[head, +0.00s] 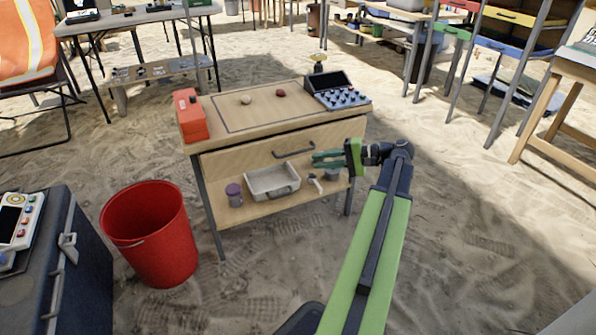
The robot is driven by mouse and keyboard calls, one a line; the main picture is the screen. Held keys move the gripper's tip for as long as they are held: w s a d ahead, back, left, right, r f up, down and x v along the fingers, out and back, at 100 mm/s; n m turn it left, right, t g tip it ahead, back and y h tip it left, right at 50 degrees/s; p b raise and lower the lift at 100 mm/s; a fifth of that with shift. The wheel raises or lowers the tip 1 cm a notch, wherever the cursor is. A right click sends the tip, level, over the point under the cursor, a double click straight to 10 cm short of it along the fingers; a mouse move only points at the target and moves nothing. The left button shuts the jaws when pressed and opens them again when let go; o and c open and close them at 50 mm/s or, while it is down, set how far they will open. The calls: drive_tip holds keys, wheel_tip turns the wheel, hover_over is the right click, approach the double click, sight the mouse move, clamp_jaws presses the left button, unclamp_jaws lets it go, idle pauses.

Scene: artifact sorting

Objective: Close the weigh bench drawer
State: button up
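The weigh bench (225,112) stands in the middle of the head view, a wooden table with grey legs. Its wide wooden drawer (240,160) has a dark bar handle (294,152) on the front. The drawer front sits under the tabletop; I cannot tell how far it stands out. My gripper (314,159) is in front of the drawer's right part, just right of the handle, with its fingers pointing left. Two dark green fingers show with a small gap between them, and nothing is seen in them. I cannot tell whether they touch the drawer front.
The bench top carries an orange-red box (190,115), small lumps and a button panel (340,97). Its lower shelf holds a grey tray (272,182) and a purple-lidded jar (234,194). A red bucket (150,235) and dark case (85,270) stand left. Sand at right is open.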

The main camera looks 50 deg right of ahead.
drive_tip(key=m+t+h+b, duration=0.1)
drive_tip(key=t, duration=0.1)
approach(297, 153)
drive_tip(key=b+x, duration=0.2)
drive_tip(key=x, duration=0.8)
drive_tip(key=shift+w+d+f, duration=0.1)
drive_tip(key=shift+c, duration=0.3)
clamp_jaws()
idle(1.1)
